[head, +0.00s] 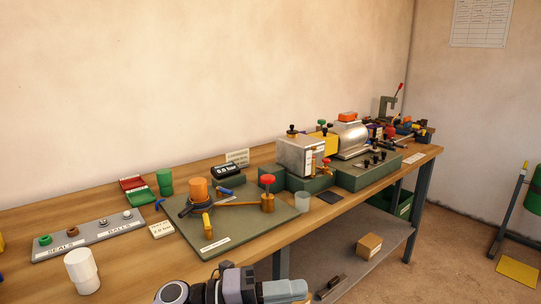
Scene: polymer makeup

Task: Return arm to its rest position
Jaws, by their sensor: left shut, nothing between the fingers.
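My left arm shows at the bottom middle of the head view, just in front of the workbench (110,255) edge. It has grey, black and purple parts. My left gripper (287,290) is at its right end, low in the picture and partly cut off by the lower edge. It is shut and holds nothing. It is apart from the things on the bench. My right gripper is out of view.
A green board (235,235) holds an orange cylinder (198,191) and a red-knobbed valve (267,190). A white cup (82,271) stands front left. Metal machines (300,155) crowd the back right. A cardboard box (369,246) sits on the lower shelf. Floor at the right is partly free.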

